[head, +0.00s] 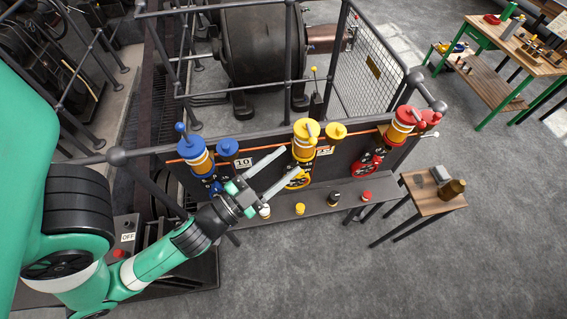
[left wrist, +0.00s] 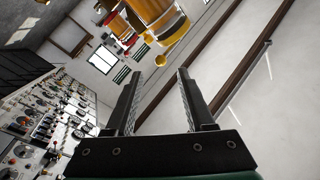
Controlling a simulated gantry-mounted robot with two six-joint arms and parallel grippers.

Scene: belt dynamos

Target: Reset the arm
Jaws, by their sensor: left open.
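My left gripper (head: 292,162) reaches in from the left on my green arm. Its two fingers are apart, with nothing between them. It hangs over the shelf in front of the dark panel, between the blue cylinder (head: 196,156) and the yellow cylinder (head: 304,139). In the left wrist view the open fingers (left wrist: 161,86) point up the picture, with orange and yellow cylinder parts (left wrist: 155,15) beyond them. A red cylinder (head: 399,125) is at the panel's right end. My right gripper is in neither view.
A narrow grey shelf (head: 330,208) runs below the panel, with a yellow knob (head: 300,209), a black one (head: 334,199) and a red one (head: 366,196). A small wooden table (head: 421,199) stands at its right. Railings enclose a large machine behind. The floor at lower right is clear.

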